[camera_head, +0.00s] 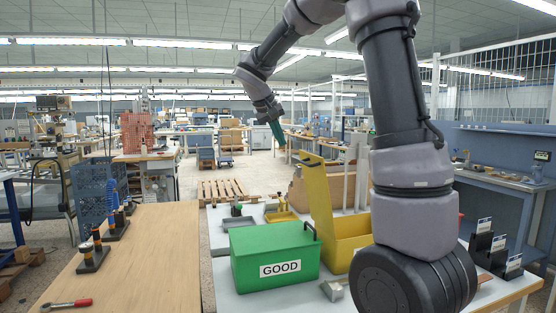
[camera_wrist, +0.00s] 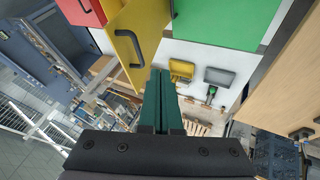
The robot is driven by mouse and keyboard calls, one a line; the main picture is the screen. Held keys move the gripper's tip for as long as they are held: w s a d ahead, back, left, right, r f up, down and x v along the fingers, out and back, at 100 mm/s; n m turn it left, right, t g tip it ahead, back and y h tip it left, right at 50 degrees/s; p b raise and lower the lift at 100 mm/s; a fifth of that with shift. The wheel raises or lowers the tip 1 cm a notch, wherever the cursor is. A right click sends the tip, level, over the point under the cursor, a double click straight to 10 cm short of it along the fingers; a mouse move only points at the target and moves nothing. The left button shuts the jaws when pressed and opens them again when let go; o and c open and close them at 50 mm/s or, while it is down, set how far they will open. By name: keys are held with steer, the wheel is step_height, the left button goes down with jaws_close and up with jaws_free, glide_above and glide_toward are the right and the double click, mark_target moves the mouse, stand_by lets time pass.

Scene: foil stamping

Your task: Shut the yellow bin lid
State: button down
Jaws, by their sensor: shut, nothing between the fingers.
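The yellow bin (camera_head: 346,243) stands on the light table, right of the green bin, partly hidden behind my arm. Its yellow lid (camera_head: 317,196) is raised, standing nearly upright on the bin's left side. In the wrist view the yellow lid (camera_wrist: 150,22) is at the top, with a dark handle on it. My gripper (camera_head: 281,141) has green fingers and is in the air above and behind the lid, apart from it. In the wrist view my gripper (camera_wrist: 160,75) has its fingers together with nothing between them, and their tips lie beside the lid's edge in the picture.
The green bin (camera_head: 275,258) marked GOOD is closed, with a dark handle. A red bin (camera_wrist: 82,10) shows beyond the yellow one in the wrist view. Small yellow (camera_wrist: 181,70) and grey (camera_wrist: 218,77) trays lie on the table. A wooden bench (camera_head: 150,255) is at left.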

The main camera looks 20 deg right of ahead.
steer(key=w+d+f, duration=0.5)
steer(key=d+f, duration=0.3)
stand_by(0.4)
